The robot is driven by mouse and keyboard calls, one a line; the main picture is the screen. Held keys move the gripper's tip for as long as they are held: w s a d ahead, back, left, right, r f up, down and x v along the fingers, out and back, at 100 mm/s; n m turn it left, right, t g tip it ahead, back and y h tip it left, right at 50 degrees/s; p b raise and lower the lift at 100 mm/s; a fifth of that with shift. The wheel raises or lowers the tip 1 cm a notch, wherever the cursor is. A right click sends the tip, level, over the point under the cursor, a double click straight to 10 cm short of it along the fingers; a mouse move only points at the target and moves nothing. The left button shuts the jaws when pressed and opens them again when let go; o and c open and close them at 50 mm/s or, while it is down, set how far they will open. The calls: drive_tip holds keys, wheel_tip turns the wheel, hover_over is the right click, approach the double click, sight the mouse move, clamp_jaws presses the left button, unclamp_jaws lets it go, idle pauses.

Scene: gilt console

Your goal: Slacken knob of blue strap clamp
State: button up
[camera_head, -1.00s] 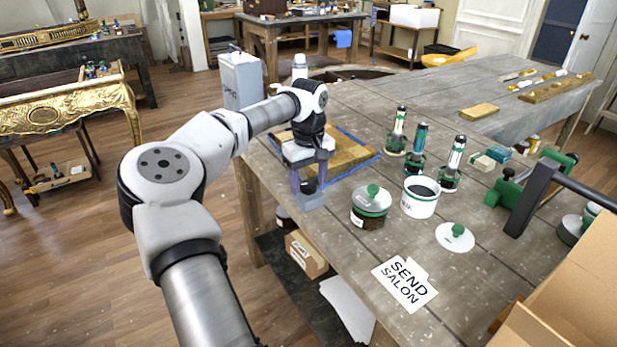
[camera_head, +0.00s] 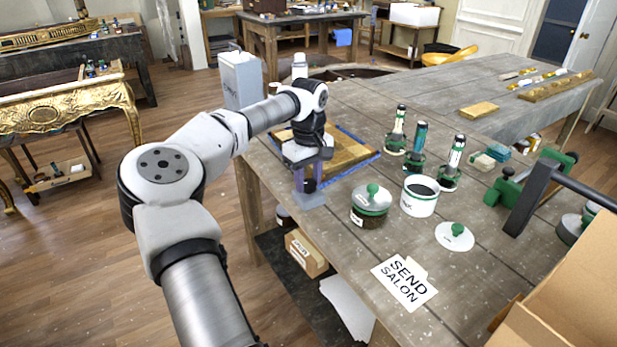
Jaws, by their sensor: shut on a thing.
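A blue strap (camera_head: 359,141) runs around a flat gold-brown wooden panel (camera_head: 346,154) at the table's left edge. A grey-purple block (camera_head: 311,199) sits at the near left corner of the strap, by the table edge. My gripper (camera_head: 309,186) points down over this block, shut on a small dark knob there. The knob is mostly hidden by the fingers, so its turn cannot be told.
A lidded tin (camera_head: 369,215) and a white pot (camera_head: 420,199) stand to the right of my gripper, with several upright tools (camera_head: 396,130) behind. A grey metal can (camera_head: 240,80) stands behind the arm.

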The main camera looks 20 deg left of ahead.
drive_tip(key=n, duration=0.9)
drive_tip(key=shift+n, duration=0.4)
drive_tip(key=n, duration=0.4)
drive_tip(key=shift+n, duration=0.3)
drive_tip(key=n+b, duration=0.1)
drive_tip(key=n, duration=0.3)
drive_tip(key=shift+n, duration=0.3)
drive_tip(key=n+b, duration=0.1)
drive_tip(key=n, duration=0.3)
drive_tip(key=n+b, duration=0.1)
drive_tip(key=n, duration=0.4)
drive_tip(key=n+b, duration=0.1)
drive_tip(key=n, duration=0.3)
drive_tip(key=shift+n, duration=0.3)
drive_tip(key=n+b, duration=0.1)
drive_tip(key=n, duration=0.3)
drive_tip(key=shift+n, duration=0.3)
